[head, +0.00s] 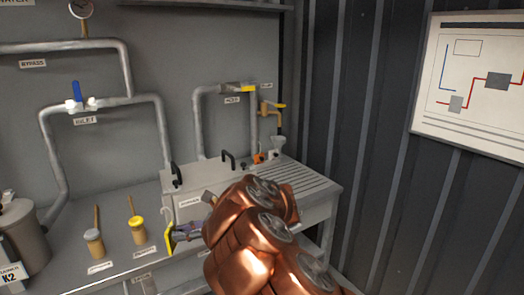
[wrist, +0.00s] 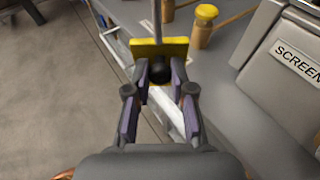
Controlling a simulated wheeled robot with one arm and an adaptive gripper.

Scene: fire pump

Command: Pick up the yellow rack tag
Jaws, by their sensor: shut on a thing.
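The yellow rack tag (head: 168,238) is a small flat plate at the front edge of the bench in the head view, with a pale hook above it. In the wrist view the tag (wrist: 174,48) lies just beyond my fingertips, with a dark round knob (wrist: 160,73) on its near side. My gripper (wrist: 160,75) is shut on that knob, one finger on each side. In the head view my gripper (head: 180,233) reaches the tag from the right, and my arm hides part of the bench. I cannot tell whether the tag still touches its support.
A grey box labelled SCREEN (wrist: 290,75) is at the right in the wrist view. Open floor (wrist: 50,90) lies to the left there.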

